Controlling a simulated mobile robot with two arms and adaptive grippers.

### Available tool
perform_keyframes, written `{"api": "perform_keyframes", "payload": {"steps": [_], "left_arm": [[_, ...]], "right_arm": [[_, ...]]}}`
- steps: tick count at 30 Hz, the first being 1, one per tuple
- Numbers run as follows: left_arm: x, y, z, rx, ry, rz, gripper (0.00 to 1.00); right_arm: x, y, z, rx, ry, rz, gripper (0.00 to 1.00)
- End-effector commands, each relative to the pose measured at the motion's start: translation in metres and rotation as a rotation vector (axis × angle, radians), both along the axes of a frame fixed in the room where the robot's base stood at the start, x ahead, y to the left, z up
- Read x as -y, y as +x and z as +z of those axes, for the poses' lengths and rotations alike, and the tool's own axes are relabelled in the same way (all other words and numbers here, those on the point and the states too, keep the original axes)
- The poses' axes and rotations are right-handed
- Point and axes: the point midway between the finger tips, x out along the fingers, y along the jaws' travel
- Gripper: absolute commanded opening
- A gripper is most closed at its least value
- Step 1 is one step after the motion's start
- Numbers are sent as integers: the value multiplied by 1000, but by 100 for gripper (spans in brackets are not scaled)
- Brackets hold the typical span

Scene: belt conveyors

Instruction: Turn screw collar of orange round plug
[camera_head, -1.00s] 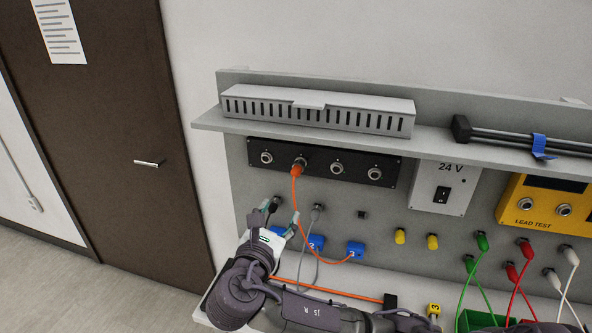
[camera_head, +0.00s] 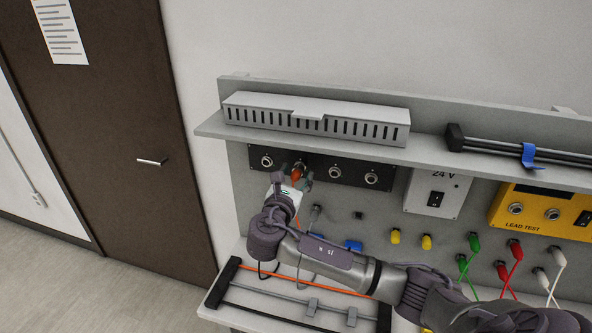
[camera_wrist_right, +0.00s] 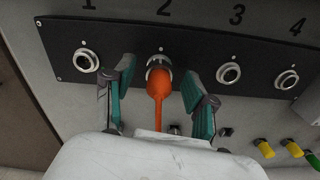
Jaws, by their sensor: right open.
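The orange round plug (camera_wrist_right: 160,82) sits in socket 2 of the black socket panel (camera_wrist_right: 108,45), with its cable hanging down, in the right wrist view. Its metal screw collar (camera_wrist_right: 158,62) shows at the panel face. My right gripper (camera_wrist_right: 160,88) is open, one finger on each side of the plug, with gaps visible on both sides. In the head view the right gripper (camera_head: 292,175) is at the panel and partly covers the orange plug (camera_head: 297,172). My left gripper is not in view.
Empty round sockets 1 (camera_wrist_right: 86,60), 3 (camera_wrist_right: 228,73) and 4 (camera_wrist_right: 287,79) flank the plug. A grey slotted cover (camera_head: 315,118) lies on the shelf above. Below the panel are a grey plug (camera_head: 316,211) and a blue block (camera_head: 353,245).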

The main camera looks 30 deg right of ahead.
Motion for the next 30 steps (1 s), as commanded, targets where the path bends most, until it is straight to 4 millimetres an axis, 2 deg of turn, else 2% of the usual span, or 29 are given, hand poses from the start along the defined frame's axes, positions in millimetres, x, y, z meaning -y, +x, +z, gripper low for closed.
{"api": "perform_keyframes", "payload": {"steps": [10,20,30], "left_arm": [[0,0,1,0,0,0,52],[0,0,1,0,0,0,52],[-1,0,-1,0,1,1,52]], "right_arm": [[3,3,-1,-1,1,0,56],[3,2,-1,-1,1,-1,1],[3,2,-2,23,22,0,0]]}}
